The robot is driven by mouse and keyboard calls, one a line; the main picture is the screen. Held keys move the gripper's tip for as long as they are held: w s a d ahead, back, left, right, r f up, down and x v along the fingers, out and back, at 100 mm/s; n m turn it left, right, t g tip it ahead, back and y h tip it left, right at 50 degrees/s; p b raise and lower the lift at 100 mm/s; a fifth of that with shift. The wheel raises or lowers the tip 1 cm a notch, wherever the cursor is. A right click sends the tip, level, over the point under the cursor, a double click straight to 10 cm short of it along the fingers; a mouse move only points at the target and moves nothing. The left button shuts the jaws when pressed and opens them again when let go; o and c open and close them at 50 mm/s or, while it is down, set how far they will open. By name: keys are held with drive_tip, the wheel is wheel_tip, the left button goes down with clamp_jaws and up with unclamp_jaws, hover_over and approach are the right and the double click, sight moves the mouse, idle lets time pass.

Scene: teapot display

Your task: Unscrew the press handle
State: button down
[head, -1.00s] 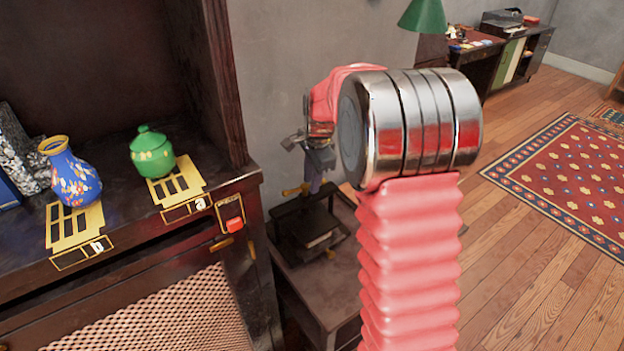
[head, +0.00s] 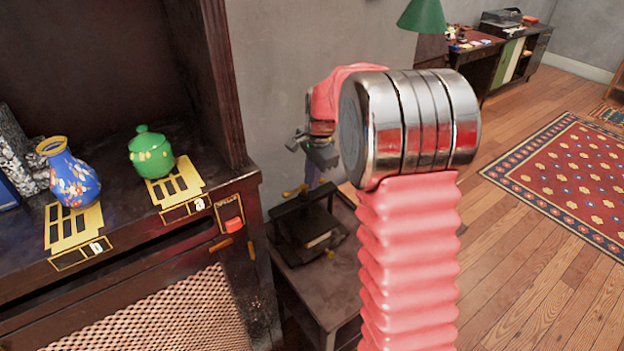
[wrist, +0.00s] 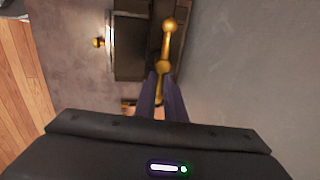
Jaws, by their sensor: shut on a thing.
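The press (head: 302,224) is a small dark metal frame standing on a low side table, right of the cabinet. Its brass press handle (head: 291,192) lies across the top, with a knob at the left end. In the wrist view the brass handle (wrist: 166,66) runs lengthwise, and its lower part passes between my gripper's fingers. My gripper (head: 318,182) points down at the press, and its two dark fingers (wrist: 161,92) are shut on the handle. My pink arm hides part of the table, and the fingers hide part of the handle.
The side table (head: 325,285) stands close to the grey wall. The dark cabinet (head: 130,235) on the left holds a blue vase (head: 72,178), a green lidded pot (head: 151,153) and a red button (head: 233,225). Open wooden floor and a red rug (head: 570,175) lie right.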

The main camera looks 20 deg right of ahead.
drive_tip(key=shift+a+n, duration=0.3)
drive_tip(key=shift+n, duration=0.1)
drive_tip(key=c, duration=2.1)
unclamp_jaws()
drive_tip(key=shift+o, duration=1.4)
drive_tip(key=shift+d, duration=0.1)
wheel_tip(320, 180, up, 14)
drive_tip(key=s, duration=0.2)
drive_tip(key=shift+s+d+f, duration=0.25)
drive_tip(key=shift+d, duration=0.1)
